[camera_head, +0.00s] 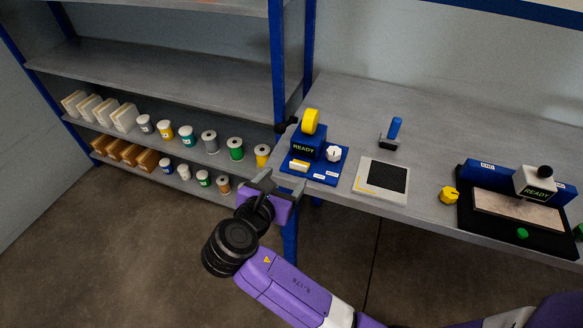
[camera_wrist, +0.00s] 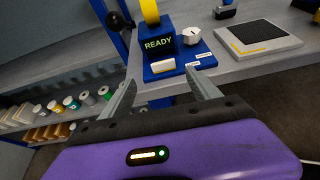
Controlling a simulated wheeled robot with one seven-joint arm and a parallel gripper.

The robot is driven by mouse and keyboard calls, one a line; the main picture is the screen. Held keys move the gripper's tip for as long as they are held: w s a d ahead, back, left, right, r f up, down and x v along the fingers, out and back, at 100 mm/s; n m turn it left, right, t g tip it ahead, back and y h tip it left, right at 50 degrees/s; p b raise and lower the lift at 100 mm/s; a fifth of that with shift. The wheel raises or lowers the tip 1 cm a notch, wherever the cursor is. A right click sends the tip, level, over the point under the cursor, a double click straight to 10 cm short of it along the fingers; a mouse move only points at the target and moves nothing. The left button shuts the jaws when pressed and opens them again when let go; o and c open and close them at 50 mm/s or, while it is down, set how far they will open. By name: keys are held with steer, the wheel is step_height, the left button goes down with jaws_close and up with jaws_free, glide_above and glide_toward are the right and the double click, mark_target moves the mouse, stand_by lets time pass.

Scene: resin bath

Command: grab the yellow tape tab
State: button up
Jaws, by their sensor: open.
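The blue tape dispenser (camera_head: 306,148) stands at the left end of the grey bench with a yellow tape roll (camera_head: 311,121) on top and a READY display on its front. A small pale-yellow tab (camera_head: 299,166) sits low at its front; it also shows in the wrist view (camera_wrist: 162,66). I take it for the tape tab. My gripper (camera_head: 281,183) is open and empty, just off the bench's front edge, below and left of the tab. In the wrist view its fingertips (camera_wrist: 160,80) point toward the dispenser, with the tab beyond them, apart from both.
A white knob (camera_head: 333,154) sits on the dispenser's blue base. A pale-framed black pad (camera_head: 386,176), a blue-handled tool (camera_head: 394,130), a yellow knob (camera_head: 448,195) and a black station (camera_head: 486,226) lie to the right. Shelves with several jars (camera_head: 209,141) stand left.

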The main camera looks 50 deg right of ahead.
mark_target(298, 166)
steer(key=x, duration=0.8)
steer(key=shift+s+d+r, duration=0.1)
steer(key=shift+s, duration=0.2)
steer(key=shift+c, duration=0.2)
steer(key=c, duration=1.4)
steer(key=shift+o, duration=0.2)
